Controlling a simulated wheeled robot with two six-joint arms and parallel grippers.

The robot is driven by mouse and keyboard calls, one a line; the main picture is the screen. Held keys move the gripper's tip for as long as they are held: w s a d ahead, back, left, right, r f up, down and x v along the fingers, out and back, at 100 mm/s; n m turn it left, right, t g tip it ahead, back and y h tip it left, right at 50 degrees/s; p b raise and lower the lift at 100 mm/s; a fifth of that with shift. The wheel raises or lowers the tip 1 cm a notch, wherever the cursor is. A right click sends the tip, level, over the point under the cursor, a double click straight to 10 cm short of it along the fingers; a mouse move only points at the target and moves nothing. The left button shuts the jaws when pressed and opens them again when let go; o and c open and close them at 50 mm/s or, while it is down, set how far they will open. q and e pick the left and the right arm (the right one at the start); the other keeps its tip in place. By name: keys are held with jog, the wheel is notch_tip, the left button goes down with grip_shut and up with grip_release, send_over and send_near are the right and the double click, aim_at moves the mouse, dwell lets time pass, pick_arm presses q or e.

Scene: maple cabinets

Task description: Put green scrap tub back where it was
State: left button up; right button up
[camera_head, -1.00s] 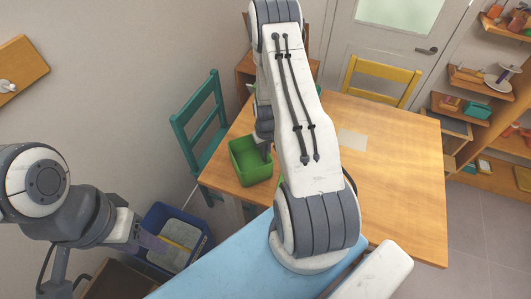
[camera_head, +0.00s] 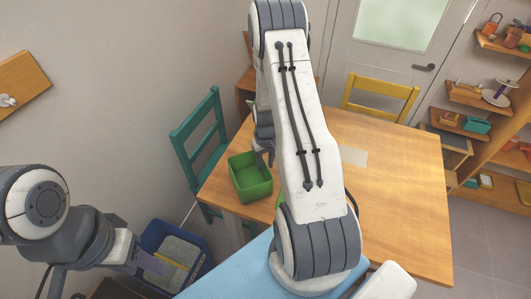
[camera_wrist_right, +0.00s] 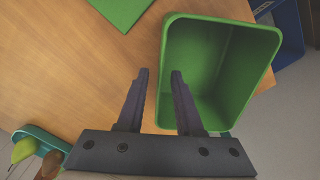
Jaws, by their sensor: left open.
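The green scrap tub (camera_head: 250,186) stands upright and looks empty, on the wooden table's near left corner, close to the edge. My right gripper (camera_head: 264,158) is at the tub's far right rim in the head view. In the right wrist view, the fingers of my right gripper (camera_wrist_right: 160,73) are apart, with the left wall of the tub (camera_wrist_right: 204,60) lying in line between them; I cannot tell whether they touch it. My left gripper (camera_head: 155,264) is open and empty, over the near left side of a blue bin (camera_head: 207,267) on the floor.
A flat green piece (camera_wrist_right: 122,8) lies on the table (camera_head: 400,190) near the tub. A teal chair (camera_head: 205,140) stands left of the table and a yellow chair (camera_head: 380,88) behind it. A teal tray (camera_wrist_right: 40,136) with small items shows in the wrist view. The table's right half is mostly clear.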

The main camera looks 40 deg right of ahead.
notch_tip(320, 180, up, 8)
jog(key=shift+b, duration=0.6)
jog(key=s+a+r+n, duration=0.1)
jog(key=a+r+n, duration=0.1)
jog(key=a+r, duration=0.6)
jog(key=s+a+r+n, duration=0.2)
jog(key=a+r+n, duration=0.1)
jog(key=a, duration=1)
jog(key=s+a+r+n, duration=0.2)
jog(key=s+a, duration=0.3)
jog(key=s, duration=0.3)
jog(key=s+a+r+n+y, duration=0.1)
jog(key=s+a+r+n, duration=0.2)
jog(key=s, duration=0.6)
jog(key=a+r, duration=0.1)
jog(key=a, duration=0.1)
jog(key=shift+s+a+r, duration=0.25)
jog(key=shift+a+r, duration=0.1)
